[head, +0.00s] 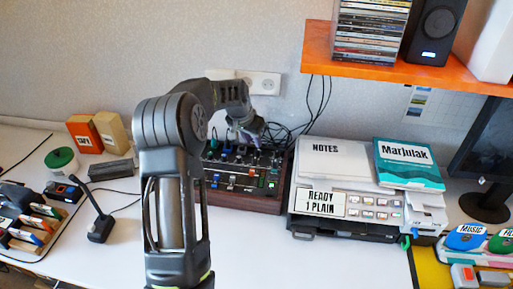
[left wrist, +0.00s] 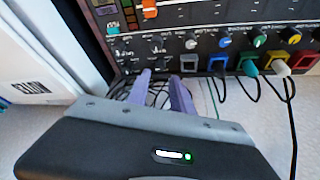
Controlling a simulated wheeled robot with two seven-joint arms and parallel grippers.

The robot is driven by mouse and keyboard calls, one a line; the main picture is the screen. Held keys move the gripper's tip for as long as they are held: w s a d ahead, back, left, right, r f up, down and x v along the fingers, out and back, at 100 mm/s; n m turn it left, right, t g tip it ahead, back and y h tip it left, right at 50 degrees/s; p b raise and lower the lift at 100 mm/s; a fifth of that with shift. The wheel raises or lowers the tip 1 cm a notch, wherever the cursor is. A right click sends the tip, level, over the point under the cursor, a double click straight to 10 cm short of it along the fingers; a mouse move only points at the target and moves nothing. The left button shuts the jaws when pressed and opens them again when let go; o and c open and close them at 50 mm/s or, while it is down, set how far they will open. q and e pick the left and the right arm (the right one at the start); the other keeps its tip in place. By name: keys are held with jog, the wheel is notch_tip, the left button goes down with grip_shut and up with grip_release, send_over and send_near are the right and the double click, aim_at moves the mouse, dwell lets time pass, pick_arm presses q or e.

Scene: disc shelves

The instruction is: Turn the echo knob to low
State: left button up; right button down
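The mixer, a dark panel with a wooden edge (head: 240,202), sits on the white desk below the wall. It carries several small knobs and coloured sockets. In the left wrist view, the mixer (left wrist: 205,22) fills the top, with black knobs (left wrist: 156,45) at left and a white-capped knob (left wrist: 191,43) and blue-capped knob (left wrist: 225,42) further right. Its labels are too small to read, so I cannot tell which knob is echo. My left gripper (head: 245,137) is over the mixer's back part. Its purple fingers (left wrist: 160,90) are apart with nothing visible between them. My right gripper is not in view.
A printer (head: 375,203) stands right of the mixer. An orange shelf (head: 390,70) hangs above it. A desk microphone (head: 98,215) stands left. Black cables (head: 300,125) lie behind the mixer, and coloured cables (left wrist: 265,85) leave its sockets.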

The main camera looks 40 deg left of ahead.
aim_at(257, 150)
pick_arm(q)
jog(key=p+x, duration=0.1)
jog(key=x, duration=0.5)
jog(key=shift+f, duration=0.2)
grip_shut()
